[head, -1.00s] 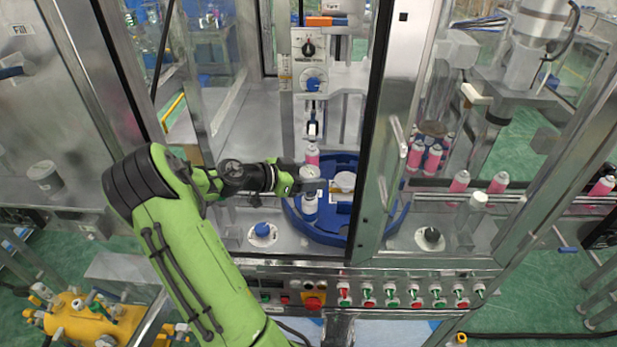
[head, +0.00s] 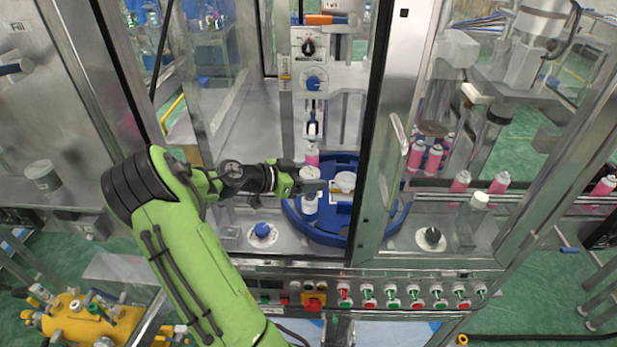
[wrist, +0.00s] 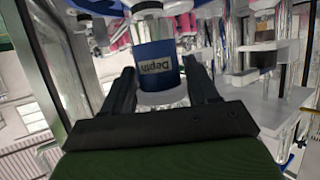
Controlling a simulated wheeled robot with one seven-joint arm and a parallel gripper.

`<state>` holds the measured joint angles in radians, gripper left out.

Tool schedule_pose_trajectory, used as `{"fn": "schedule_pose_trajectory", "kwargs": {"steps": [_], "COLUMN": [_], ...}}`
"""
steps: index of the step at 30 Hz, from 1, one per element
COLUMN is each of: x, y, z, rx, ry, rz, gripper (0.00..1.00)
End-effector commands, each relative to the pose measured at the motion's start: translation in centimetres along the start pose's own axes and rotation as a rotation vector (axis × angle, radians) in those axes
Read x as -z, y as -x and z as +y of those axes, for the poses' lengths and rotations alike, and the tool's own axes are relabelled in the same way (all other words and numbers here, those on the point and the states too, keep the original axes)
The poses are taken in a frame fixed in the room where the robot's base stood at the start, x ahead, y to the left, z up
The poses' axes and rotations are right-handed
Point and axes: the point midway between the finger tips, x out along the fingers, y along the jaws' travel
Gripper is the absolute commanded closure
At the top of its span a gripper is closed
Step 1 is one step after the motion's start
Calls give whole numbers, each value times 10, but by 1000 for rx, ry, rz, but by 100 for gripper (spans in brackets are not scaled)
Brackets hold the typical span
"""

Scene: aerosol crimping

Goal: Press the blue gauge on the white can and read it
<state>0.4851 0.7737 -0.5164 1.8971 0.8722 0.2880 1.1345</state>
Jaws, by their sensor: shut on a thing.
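The gauge (wrist: 155,60) shows in the wrist view as a blue cylinder marked "Depth", upside down in the picture, with a pale round end. My gripper (wrist: 163,92) has one finger on each side of it and is shut on it. In the head view my gripper (head: 311,186) is at the front left of the blue turntable. The gauge's pale round top (head: 310,173) shows above the fingers. The white can (head: 310,206) stands upright directly below. The fingers hide where gauge and can meet, and I cannot make out a reading.
The blue turntable (head: 327,233) has a pink can (head: 312,155) behind my gripper. A steel door post (head: 372,150) stands close on the right. A blue-topped knob (head: 262,230) is at the front left. A button panel (head: 400,294) runs along the front.

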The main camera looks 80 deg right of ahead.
Motion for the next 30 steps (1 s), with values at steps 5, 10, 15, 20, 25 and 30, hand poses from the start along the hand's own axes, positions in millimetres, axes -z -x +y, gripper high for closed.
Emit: {"fn": "schedule_pose_trajectory", "kwargs": {"steps": [5, 10, 15, 20, 25, 30], "x": [-2, -4, -6, -8, -10, -12], "y": [-1, -2, -3, -4, -4, -5], "z": [0, 0, 0, 0, 0, 0], "rx": [0, 0, 0, 0, 0, 0], "ry": [-1, -1, -1, -1, -1, -1], "rz": [1, 1, 1, 1, 1, 1], "gripper": [77, 77, 77, 77, 77, 77]}}
